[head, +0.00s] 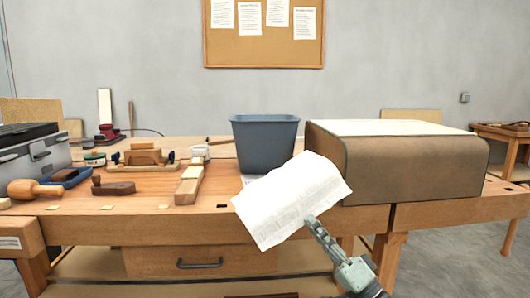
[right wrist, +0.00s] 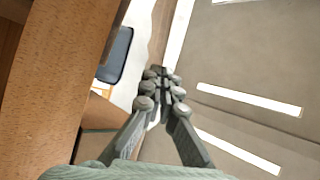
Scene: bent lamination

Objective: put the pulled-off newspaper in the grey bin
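The newspaper (head: 291,198) is a creased white printed sheet, hanging tilted in front of the bench edge in the head view. My right gripper (head: 312,221) is shut on its lower right edge. In the right wrist view the fingers (right wrist: 162,88) are close together, and what lies between the tips is hard to make out. The grey bin (head: 265,140) is blue-grey, open-topped and upright on the bench, behind and above the sheet in the picture. The sheet is apart from the bin's opening and covers part of the view below it. My left gripper is not in view.
A large brown curved form (head: 400,160) with a pale top stands right of the bin. Left of the bin lie a wooden block (head: 189,186), a plane (head: 141,157), a mallet (head: 35,189) and a grey toolbox (head: 35,150).

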